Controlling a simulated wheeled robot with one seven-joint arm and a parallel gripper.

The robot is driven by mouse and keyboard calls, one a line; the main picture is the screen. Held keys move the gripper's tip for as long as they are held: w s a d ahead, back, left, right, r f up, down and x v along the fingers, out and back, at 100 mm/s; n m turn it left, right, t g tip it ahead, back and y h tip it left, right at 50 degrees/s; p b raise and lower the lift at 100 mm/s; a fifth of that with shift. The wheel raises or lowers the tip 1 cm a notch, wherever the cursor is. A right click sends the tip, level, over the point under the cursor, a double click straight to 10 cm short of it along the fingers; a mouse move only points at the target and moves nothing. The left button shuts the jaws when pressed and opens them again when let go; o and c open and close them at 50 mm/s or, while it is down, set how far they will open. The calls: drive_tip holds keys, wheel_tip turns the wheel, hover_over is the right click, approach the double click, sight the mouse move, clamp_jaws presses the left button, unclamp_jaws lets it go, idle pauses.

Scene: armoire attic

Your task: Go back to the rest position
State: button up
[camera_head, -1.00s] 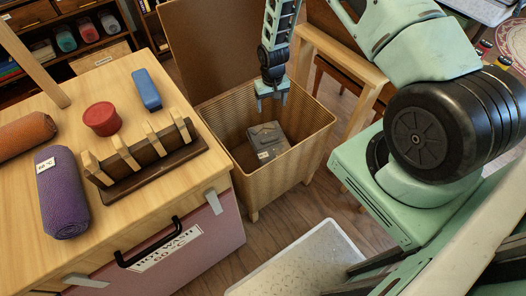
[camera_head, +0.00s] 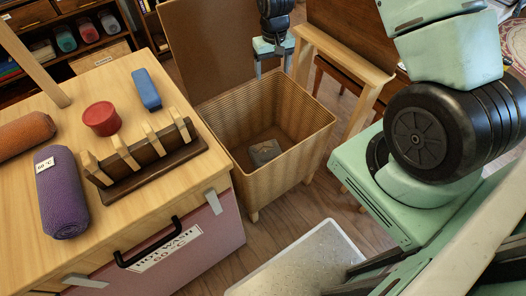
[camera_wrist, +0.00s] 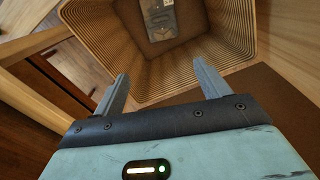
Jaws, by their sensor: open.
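My gripper (camera_head: 273,66) is at the top of the head view, above the back edge of the wicker basket (camera_head: 297,147). In the wrist view my gripper (camera_wrist: 157,90) shows two fingers spread wide with nothing between them. A dark grey folded item (camera_head: 264,152) lies on the basket floor, apart from the gripper. It also shows in the wrist view (camera_wrist: 158,16), at the top.
A wooden table (camera_head: 118,205) at left holds a purple roll (camera_head: 62,192), an orange roll (camera_head: 25,136), a red round container (camera_head: 101,118), a blue block (camera_head: 146,90) and a dark rack (camera_head: 145,160). A wooden frame (camera_head: 345,65) stands right of the basket. A pale tray (camera_head: 305,265) lies in front.

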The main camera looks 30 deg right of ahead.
wheel_tip(320, 180, up, 2)
drive_tip(key=shift+r, duration=0.1)
idle(0.5)
